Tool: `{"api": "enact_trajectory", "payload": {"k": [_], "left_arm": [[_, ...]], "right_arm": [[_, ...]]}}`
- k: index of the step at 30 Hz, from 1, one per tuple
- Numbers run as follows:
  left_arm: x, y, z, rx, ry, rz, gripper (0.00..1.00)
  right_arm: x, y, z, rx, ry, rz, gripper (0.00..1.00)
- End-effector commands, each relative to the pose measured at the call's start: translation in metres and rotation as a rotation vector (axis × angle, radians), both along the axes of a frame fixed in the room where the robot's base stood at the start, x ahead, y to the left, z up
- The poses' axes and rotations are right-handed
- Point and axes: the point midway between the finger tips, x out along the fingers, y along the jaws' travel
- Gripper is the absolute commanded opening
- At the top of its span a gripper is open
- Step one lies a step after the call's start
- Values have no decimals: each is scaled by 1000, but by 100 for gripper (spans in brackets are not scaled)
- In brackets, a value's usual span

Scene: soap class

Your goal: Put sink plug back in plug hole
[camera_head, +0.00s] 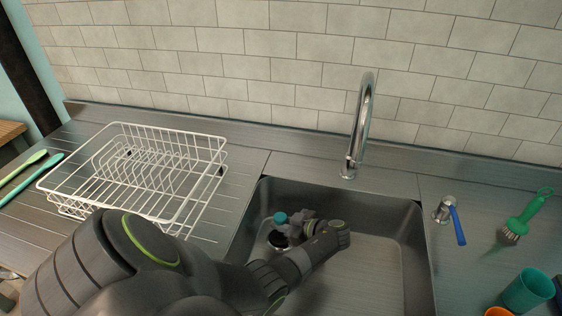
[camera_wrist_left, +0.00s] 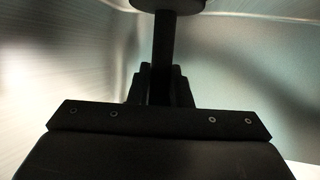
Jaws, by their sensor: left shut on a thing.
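My left arm reaches into the steel sink (camera_head: 385,262). Its gripper (camera_head: 287,228) is low in the left part of the basin. In the left wrist view the fingers (camera_wrist_left: 160,85) are shut on a dark upright stem with a round disc on its end, which looks like the sink plug (camera_wrist_left: 166,40). In the head view a teal round piece, seemingly part of the plug (camera_head: 280,217), shows at the fingertips. A dark round spot with a bright rim, likely the plug hole (camera_head: 279,241), lies just below it in the picture. I cannot tell if plug and hole touch.
A tall chrome tap (camera_head: 358,125) stands behind the sink. A white dish rack (camera_head: 140,170) is left of it. On the right are a blue-handled fitting (camera_head: 454,222), a green brush (camera_head: 527,215) and a teal cup (camera_head: 527,291). The basin's right half is clear.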

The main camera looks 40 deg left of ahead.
Motion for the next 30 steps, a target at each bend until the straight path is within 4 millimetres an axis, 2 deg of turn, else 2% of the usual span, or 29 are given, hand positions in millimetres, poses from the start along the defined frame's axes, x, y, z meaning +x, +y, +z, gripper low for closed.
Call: {"api": "enact_trajectory", "payload": {"k": [1, 2, 7, 17, 22, 30], "left_arm": [[0, 0, -1, 1, -1, 0, 0], [0, 0, -2, 0, 0, 0, 19], [0, 0, -1, 0, 1, 1, 39], [0, 0, 2, 1, 1, 1, 39], [5, -23, 9, -3, -1, -1, 39], [15, -76, 29, -2, -2, -1, 39]], "right_arm": [[0, -1, -2, -1, 0, 1, 71], [0, -1, -2, -2, 0, 1, 71], [0, -1, -1, -2, 0, 1, 71], [-1, -1, 2, -2, 1, 1, 71], [-1, -1, 1, -2, 1, 1, 71], [-1, -1, -3, -1, 1, 1, 71]]}}
